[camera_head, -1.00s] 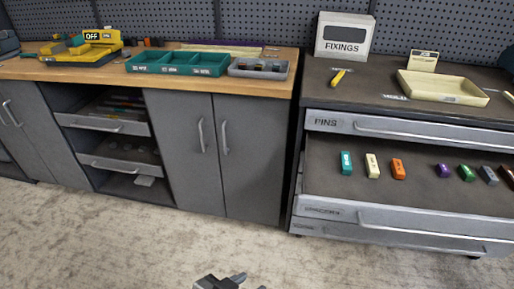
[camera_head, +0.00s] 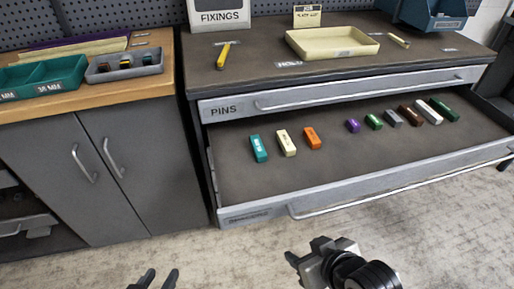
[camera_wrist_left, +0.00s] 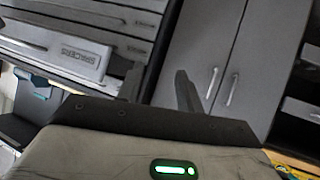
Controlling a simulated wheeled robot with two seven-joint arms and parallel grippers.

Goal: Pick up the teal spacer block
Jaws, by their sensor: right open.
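The teal spacer block (camera_head: 258,148) stands at the left end of a row of small blocks in the open drawer (camera_head: 270,187) under the PINS drawer. A cream block (camera_head: 286,143) and an orange block (camera_head: 312,138) are to its right. My left gripper (camera_head: 158,280) shows only its fingertips at the bottom edge, apart and empty, well below the drawer. It also shows open in the left wrist view (camera_wrist_left: 158,92), pointing toward cabinet fronts. My right gripper (camera_head: 318,252) is open in front of the drawer, apart from the blocks.
Purple, green, grey, brown and white blocks lie further right in the drawer (camera_head: 353,126). The drawer handle (camera_head: 400,185) juts out in front. On the cabinet top are a cream tray (camera_head: 333,42), a yellow marker (camera_head: 223,55) and a FIXINGS box (camera_head: 219,14).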

